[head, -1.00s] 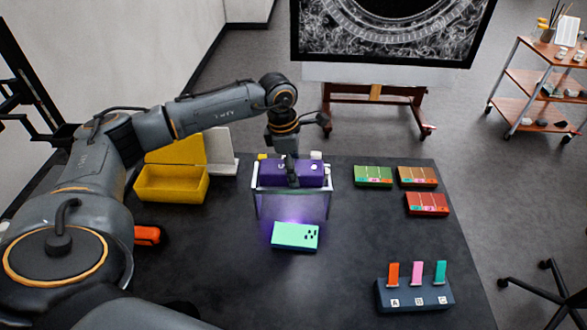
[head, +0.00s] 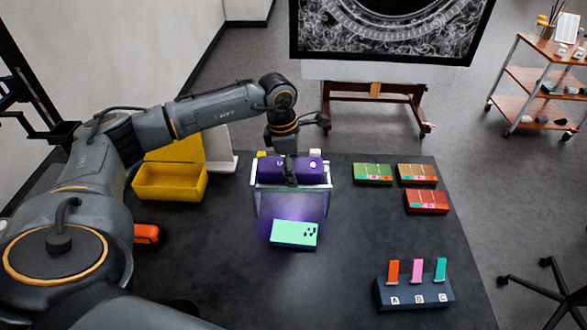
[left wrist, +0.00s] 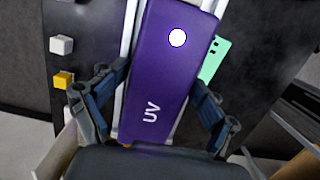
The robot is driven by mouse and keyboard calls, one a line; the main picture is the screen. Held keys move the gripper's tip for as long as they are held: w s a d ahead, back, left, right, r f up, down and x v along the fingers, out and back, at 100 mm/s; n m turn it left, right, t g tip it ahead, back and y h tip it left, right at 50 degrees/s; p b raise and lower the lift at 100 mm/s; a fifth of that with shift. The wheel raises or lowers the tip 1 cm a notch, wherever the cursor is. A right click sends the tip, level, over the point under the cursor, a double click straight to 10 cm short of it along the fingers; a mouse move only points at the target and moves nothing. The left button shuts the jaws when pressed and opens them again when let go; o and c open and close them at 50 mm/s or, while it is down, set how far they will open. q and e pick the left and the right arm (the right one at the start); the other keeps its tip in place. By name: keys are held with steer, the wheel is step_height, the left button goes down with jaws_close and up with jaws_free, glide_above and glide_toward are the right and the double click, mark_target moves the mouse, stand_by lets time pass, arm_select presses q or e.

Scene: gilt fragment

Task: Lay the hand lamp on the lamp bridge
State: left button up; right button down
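The hand lamp (head: 305,168) is a purple box with a white button. In the left wrist view the hand lamp (left wrist: 158,80) shows the letters UV. It lies across the top of the lamp bridge (head: 329,187), a pale frame on thin legs, apparently resting on its rails. My left gripper (head: 290,181) is over the lamp from above; in the left wrist view its two fingers (left wrist: 161,75) are on either side of the lamp, with tips at its edges, apparently gripping it. The contact under the lamp is partly hidden. My right gripper is not in view.
A mint-green block (head: 294,234) lies in violet light below the bridge. A yellow open box (head: 170,183) stands to the left. Green (head: 372,174), brown (head: 417,174) and red (head: 426,202) boxes lie right. A dark rack (head: 414,293) with colored tabs is at front right.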

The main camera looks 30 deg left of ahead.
arm_select(q)
steer(key=shift+a+r, duration=0.1)
steer(key=shift+r, duration=0.1)
steer(key=shift+r+p, duration=0.4)
steer(key=shift+p, duration=0.2)
step_height(320, 180, up, 12)
steer(key=a+b, duration=0.1)
steer(key=b, duration=0.3)
steer(key=shift+s+a, duration=0.25)
steer(key=shift+s, duration=0.2)
